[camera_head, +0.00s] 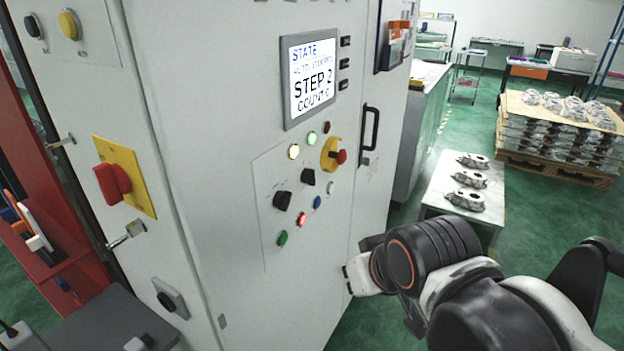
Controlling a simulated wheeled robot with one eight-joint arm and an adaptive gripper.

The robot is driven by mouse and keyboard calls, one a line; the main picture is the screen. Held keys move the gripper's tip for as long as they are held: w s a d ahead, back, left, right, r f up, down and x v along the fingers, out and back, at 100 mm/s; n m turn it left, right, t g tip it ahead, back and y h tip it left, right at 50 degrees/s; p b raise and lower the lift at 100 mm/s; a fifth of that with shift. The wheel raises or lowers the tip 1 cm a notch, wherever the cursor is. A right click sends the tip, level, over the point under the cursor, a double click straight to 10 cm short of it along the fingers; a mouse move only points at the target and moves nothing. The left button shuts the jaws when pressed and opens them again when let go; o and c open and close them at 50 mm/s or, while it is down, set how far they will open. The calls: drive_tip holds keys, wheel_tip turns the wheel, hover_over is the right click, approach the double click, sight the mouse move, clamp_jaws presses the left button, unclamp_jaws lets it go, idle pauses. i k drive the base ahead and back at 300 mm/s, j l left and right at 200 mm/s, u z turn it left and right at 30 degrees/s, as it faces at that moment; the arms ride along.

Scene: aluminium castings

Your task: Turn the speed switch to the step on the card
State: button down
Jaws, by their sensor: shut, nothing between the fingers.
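Two black rotary knobs sit on the grey cabinet's control panel: a lower left knob (282,200) and an upper right knob (308,177). Both stand at a slant; I cannot read labels or tell which is the speed switch. The screen (309,77) above them reads "STEP 2" in large letters, with "STATE" above and a count line below. No separate card with a readable step shows. My gripper (414,322) is mostly hidden behind my wrist at lower right; a dark, narrow part shows, shut and empty. It is right of and below the knobs, apart from them.
Lit buttons and a red emergency stop (341,156) on yellow surround the knobs. A black door handle (370,129) juts out to the right. A red rotary handle (113,183) is on the left side. A bench (438,191) with castings stands behind my arm.

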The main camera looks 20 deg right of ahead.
sight(308, 176)
drive_tip(key=k+l, duration=0.3)
drive_tip(key=l, duration=0.15)
drive_tip(key=k+l, duration=0.6)
drive_tip(key=l, duration=0.25)
drive_tip(key=k+l+z, duration=0.1)
drive_tip(key=k+l, duration=0.2)
drive_tip(key=i+l, duration=0.2)
drive_tip(key=i+l+z, duration=0.1)
drive_tip(key=i+l, duration=0.15)
drive_tip(key=l, duration=0.2)
drive_tip(key=j, duration=0.25)
drive_tip(key=i+j, duration=0.15)
drive_tip(key=j, duration=0.15)
